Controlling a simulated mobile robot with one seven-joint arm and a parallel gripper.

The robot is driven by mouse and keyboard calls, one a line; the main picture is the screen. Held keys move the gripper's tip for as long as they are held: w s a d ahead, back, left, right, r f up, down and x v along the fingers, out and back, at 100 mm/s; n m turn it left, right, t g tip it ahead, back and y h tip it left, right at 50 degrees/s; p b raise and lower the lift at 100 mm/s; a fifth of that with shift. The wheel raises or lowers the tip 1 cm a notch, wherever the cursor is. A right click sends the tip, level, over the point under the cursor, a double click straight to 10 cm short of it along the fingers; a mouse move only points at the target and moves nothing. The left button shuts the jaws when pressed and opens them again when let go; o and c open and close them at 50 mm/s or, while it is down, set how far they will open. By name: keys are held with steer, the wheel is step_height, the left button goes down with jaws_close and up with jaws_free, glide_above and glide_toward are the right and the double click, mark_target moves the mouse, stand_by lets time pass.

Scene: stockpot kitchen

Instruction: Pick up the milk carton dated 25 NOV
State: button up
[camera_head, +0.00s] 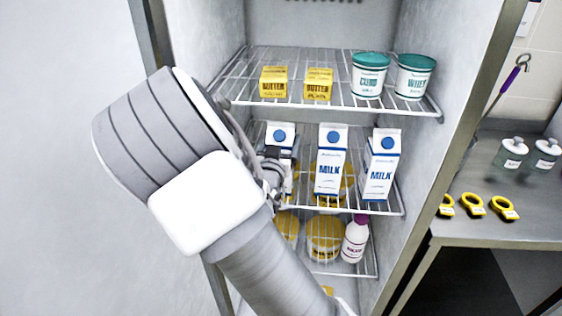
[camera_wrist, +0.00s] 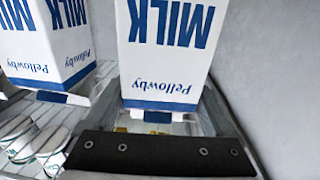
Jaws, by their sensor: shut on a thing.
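Three white and blue milk cartons stand in a row on the middle shelf in the head view: a left carton (camera_head: 281,132), a middle carton (camera_head: 331,160) and a right carton (camera_head: 380,165). My gripper (camera_head: 273,168) is shut on the left carton and hides much of its front. In the wrist view, the held carton (camera_wrist: 168,50) appears upside down, with "MILK" and "Pellowby" on its face. A neighbouring carton (camera_wrist: 45,45) is beside it, apart. No date is readable on any carton. I cannot tell whether the held carton touches the shelf.
The top shelf (camera_head: 335,92) holds yellow butter packs (camera_head: 273,83) and green-lidded tubs (camera_head: 370,75). Below are yellow-lidded tubs (camera_head: 323,238) and a white bottle (camera_head: 355,240). The fridge's right wall (camera_head: 440,130) is close to the right carton. A counter (camera_head: 490,190) lies outside, right.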

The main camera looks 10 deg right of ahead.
jaws_close()
steer(key=shift+r, duration=0.15)
steer(key=shift+r, duration=0.1)
